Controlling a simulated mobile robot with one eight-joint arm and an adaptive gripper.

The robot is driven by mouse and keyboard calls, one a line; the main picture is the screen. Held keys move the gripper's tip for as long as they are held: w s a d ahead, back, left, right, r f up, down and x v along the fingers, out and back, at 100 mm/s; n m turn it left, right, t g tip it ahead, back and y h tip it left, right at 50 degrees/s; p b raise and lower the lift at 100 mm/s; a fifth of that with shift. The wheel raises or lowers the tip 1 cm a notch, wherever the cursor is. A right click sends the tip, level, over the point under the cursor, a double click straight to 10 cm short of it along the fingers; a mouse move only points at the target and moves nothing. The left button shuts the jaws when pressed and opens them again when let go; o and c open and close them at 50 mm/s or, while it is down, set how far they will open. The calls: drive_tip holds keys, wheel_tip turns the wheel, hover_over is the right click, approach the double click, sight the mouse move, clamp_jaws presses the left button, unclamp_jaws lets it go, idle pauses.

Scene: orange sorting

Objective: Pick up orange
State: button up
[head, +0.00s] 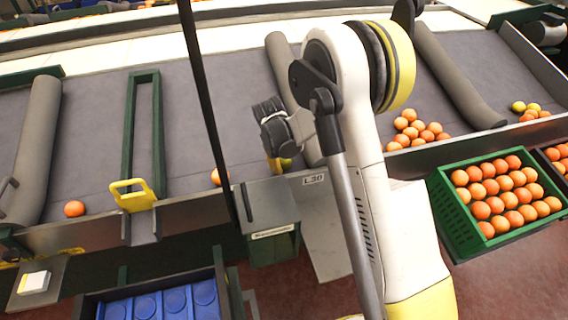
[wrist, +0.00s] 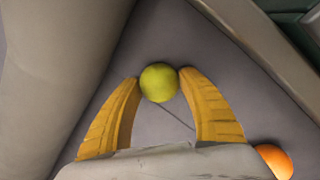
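My gripper (wrist: 159,78) has two curved yellow fingers, one on each side of a round yellow-green fruit (wrist: 159,82). The fingertips are very close to the fruit; I cannot tell whether they press on it. In the head view my gripper (head: 280,164) is low over the grey belt, and the yellow-green fruit (head: 287,163) shows partly behind a finger. An orange (wrist: 274,161) lies on the belt at the lower right of the wrist view, outside the fingers. In the head view one orange (head: 217,177) lies left of my gripper and another (head: 74,208) lies far left.
Grey rounded dividers (head: 458,77) cross the belt, and one runs close beside my gripper. A pile of oranges (head: 415,131) lies on the belt to the right. A green crate (head: 446,212) of oranges and a blue-lined crate (head: 88,303) stand in front. A grey box (head: 268,203) stands below my gripper.

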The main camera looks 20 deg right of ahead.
drive_tip(key=c, duration=0.6)
drive_tip(key=shift+r, duration=0.1)
